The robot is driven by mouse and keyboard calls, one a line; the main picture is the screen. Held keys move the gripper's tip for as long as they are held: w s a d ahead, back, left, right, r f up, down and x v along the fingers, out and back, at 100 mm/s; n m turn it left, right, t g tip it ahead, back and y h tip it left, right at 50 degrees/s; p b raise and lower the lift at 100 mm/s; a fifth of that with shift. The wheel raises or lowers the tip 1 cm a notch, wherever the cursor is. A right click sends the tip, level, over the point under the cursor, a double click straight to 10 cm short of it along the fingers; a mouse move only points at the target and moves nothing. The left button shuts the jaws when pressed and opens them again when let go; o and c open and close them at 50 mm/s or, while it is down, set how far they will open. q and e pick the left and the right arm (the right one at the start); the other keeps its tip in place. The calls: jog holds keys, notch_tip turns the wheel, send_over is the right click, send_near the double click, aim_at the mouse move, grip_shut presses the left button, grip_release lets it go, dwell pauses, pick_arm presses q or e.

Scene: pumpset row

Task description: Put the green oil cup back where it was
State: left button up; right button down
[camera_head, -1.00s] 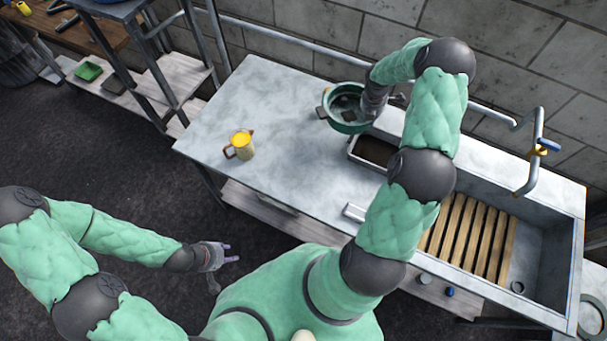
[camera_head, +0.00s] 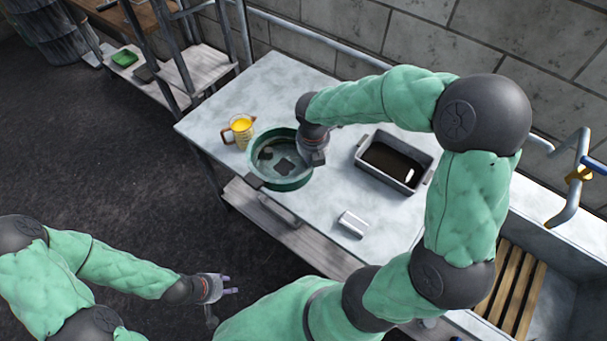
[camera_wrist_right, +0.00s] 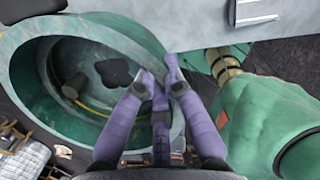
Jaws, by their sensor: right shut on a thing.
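The green oil cup (camera_head: 290,184) is a wide, round green bowl. In the head view it is at the front edge of the grey table, partly past that edge; I cannot tell its exact height. My right gripper (camera_head: 316,158) is at its right rim. In the right wrist view, my purple fingers (camera_wrist_right: 160,92) are closed at the rim of the cup (camera_wrist_right: 28,70). A dark patch and a small grey cylinder (camera_wrist_right: 74,86) show inside it. My left gripper (camera_head: 230,285) is empty, fingers apart, over the floor in front of the table.
A jug of yellow liquid (camera_head: 240,132) stands close left of the cup. A grey tray of dark liquid (camera_head: 362,157) and a small metal block (camera_head: 352,224) are to the right. The table's back left (camera_head: 270,85) is clear. A slatted sink (camera_head: 560,300) is at the right.

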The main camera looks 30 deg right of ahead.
jog(key=shift+n, duration=0.3)
jog(key=w+d+f+b, duration=0.1)
jog(key=w+d+f, duration=0.1)
jog(key=d+f, duration=0.1)
jog(key=w+d+f+b, duration=0.2)
jog(key=d+f, duration=0.2)
jog(key=f, duration=0.2)
jog(key=w+d+f+b, duration=0.1)
jog(key=w+d+f, duration=0.1)
jog(key=d+f, duration=0.1)
jog(key=shift+w+d+f+b, duration=0.1)
jog(key=shift+d+f+b, duration=0.25)
jog(key=shift+f, duration=0.35)
jog(key=c, duration=1.7)
grip_release()
jog(key=shift+a+f, duration=0.1)
jog(key=shift+f, duration=0.05)
jog(key=o, duration=0.4)
jog(key=shift+c, duration=0.2)
